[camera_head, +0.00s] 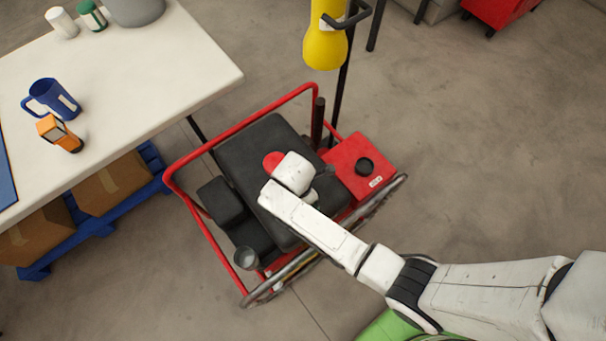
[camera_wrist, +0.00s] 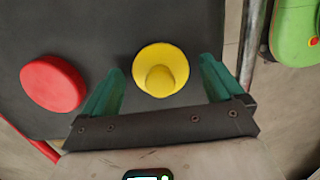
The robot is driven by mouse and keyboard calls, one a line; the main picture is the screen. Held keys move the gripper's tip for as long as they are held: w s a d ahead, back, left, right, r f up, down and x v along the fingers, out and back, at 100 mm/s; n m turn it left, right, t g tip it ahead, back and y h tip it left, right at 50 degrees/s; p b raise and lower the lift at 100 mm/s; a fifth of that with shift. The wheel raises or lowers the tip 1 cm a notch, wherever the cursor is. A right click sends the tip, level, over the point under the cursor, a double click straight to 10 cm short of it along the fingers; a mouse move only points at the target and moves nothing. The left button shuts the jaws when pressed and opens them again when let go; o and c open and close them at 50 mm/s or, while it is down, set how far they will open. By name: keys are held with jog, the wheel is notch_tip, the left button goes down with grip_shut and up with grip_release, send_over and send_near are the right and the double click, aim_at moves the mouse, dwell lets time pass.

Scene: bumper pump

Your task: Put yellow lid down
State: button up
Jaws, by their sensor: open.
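The yellow lid (camera_wrist: 148,84), round with a raised knob, shows in the wrist view over the dark flat top of the pump machine (camera_wrist: 95,22). It appears to lie on that top. My gripper (camera_wrist: 160,66) is open, its two green fingers spread to either side of the lid with gaps between. A red round cap (camera_wrist: 53,83) is left of the lid on the same top. In the head view the red cap (camera_head: 272,161) peeks out beside my wrist, which hides the yellow lid and my fingers. The machine's black top (camera_head: 250,150) sits inside a red tube frame.
A red tank with a black cap (camera_head: 365,167) is on the machine's right. A white table (camera_head: 150,65) with a blue mug (camera_head: 52,98) and orange device (camera_head: 60,133) is at left. A yellow funnel-shaped thing (camera_head: 325,45) hangs behind. Floor at right is clear.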

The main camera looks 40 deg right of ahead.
notch_tip(320, 180, up, 12)
jog(key=a+p, duration=0.1)
jog(key=s+d+r+m, duration=0.3)
jog(key=s+d+m, duration=0.1)
jog(key=s+m, duration=0.4)
jog(key=s+d+r+m+t+y, duration=0.1)
jog(key=s+d+r+m, duration=0.2)
jog(key=s+d+m, duration=0.2)
jog(key=s+m, duration=0.3)
jog(key=m, duration=0.2)
jog(key=shift+s+m, duration=0.25)
jog(key=shift+m, duration=0.05)
